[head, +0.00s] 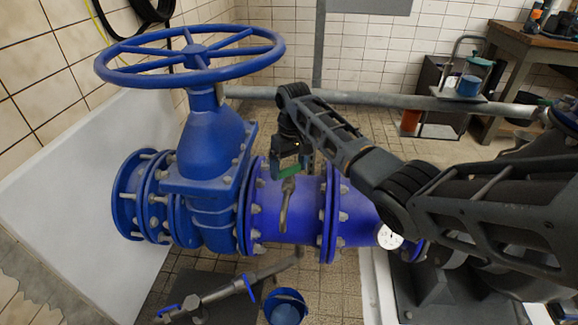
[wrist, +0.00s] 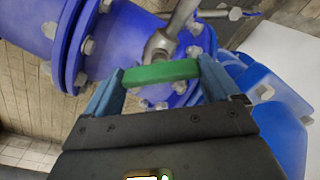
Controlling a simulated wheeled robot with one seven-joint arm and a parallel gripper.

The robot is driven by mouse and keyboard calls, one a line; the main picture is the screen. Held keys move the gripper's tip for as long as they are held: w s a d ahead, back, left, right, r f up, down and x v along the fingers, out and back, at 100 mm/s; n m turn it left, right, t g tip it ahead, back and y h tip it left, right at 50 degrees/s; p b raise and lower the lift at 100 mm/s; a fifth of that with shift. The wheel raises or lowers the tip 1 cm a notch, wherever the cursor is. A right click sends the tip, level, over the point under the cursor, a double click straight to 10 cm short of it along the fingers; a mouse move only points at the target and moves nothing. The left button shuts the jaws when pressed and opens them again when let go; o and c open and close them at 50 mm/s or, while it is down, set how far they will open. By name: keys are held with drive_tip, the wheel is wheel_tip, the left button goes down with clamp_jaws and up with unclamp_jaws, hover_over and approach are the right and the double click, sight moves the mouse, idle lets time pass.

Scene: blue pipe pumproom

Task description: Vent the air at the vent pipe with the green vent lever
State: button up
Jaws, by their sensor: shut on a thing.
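The green vent lever (wrist: 160,73) lies crosswise between the two blue fingers of my gripper (wrist: 160,80) in the wrist view. My gripper is shut on it. In the head view the green lever (head: 289,172) shows just below my gripper (head: 292,160), above the blue pipe. The grey metal vent pipe (head: 286,203) runs down from the lever in front of the blue pipe. In the wrist view the vent pipe (wrist: 181,18) meets a round metal fitting behind the lever. My fingers partly hide the lever in the head view.
A large blue handwheel (head: 195,52) stands on a blue valve body (head: 205,150) to the left. A blue bucket (head: 286,306) and a small pipe with a blue lever (head: 220,292) are below. A gauge (head: 389,237) sits right. A grey rail (head: 380,99) runs behind.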

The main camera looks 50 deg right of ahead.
sight(289, 167)
drive_tip(key=shift+r+p, duration=0.15)
drive_tip(key=shift+p, duration=0.25)
drive_tip(key=shift+r+m+p, duration=0.1)
drive_tip(key=shift+m+p, duration=0.55)
drive_tip(key=shift+m, duration=0.05)
drive_tip(key=shift+m+p, duration=0.7)
drive_tip(key=shift+p, duration=0.05)
drive_tip(key=m+p, duration=0.2)
drive_tip(key=m, duration=0.3)
drive_tip(key=shift+h+p, duration=0.3)
drive_tip(key=shift+p, duration=0.05)
drive_tip(key=shift+f+m, duration=0.2)
drive_tip(key=shift+m, duration=0.1)
drive_tip(key=o, duration=0.8)
drive_tip(key=shift+r, duration=0.1)
wheel_tip(289, 167, up, 8)
drive_tip(key=shift+w+f, duration=0.1)
drive_tip(key=shift+f, duration=0.1)
